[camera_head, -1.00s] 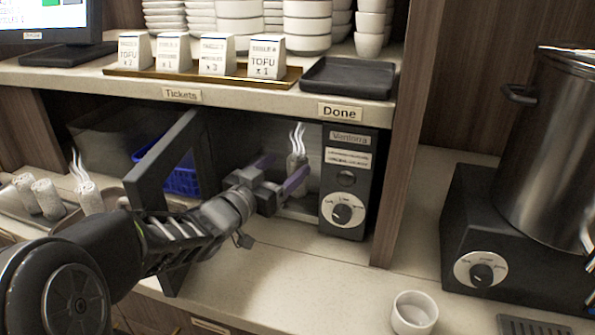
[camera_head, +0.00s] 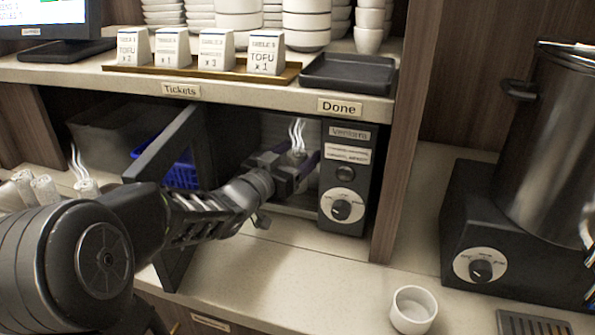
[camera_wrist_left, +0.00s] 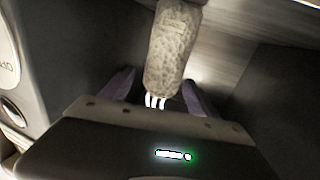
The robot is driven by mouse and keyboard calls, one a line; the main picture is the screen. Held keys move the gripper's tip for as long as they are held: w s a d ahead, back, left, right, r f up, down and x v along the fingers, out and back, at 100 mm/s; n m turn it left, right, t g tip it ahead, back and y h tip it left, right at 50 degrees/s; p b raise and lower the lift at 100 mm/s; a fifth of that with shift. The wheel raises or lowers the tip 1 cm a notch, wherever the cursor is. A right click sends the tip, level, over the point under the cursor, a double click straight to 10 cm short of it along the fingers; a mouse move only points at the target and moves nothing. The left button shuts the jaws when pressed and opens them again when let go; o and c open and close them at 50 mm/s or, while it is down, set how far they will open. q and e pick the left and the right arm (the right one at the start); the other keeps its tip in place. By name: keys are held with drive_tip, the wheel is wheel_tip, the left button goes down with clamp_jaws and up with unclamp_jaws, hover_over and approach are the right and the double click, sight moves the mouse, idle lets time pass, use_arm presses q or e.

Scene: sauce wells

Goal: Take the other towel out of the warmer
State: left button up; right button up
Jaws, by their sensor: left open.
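The warmer (camera_head: 347,205) stands under the shelf with its dark door (camera_head: 168,152) swung open to the left. A rolled, steaming towel (camera_head: 297,157) is inside it, mostly hidden by my gripper. In the left wrist view the pale textured towel (camera_wrist_left: 172,50) extends ahead between the two purple fingers. My left gripper (camera_head: 291,168) is inside the warmer opening, open, with a finger on either side of the towel. I cannot tell whether the fingers touch it. My right gripper is not in view.
Rolled towels (camera_head: 45,189) lie at the left, one steaming. A blue basket (camera_head: 181,176) sits behind the door. A white cup (camera_head: 413,309) stands on the front counter. A large pot (camera_head: 550,150) stands on a burner at right. The counter before the warmer is clear.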

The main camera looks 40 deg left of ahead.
use_arm(q)
drive_tip(key=w, duration=0.2)
drive_tip(key=shift+w+a, duration=0.1)
drive_tip(key=shift+w, duration=0.25)
drive_tip(key=shift+c, duration=0.2)
drive_tip(key=c, duration=1.4)
drive_tip(key=shift+s+r, duration=0.1)
drive_tip(key=shift+r, duration=0.05)
drive_tip(key=shift+c, duration=0.2)
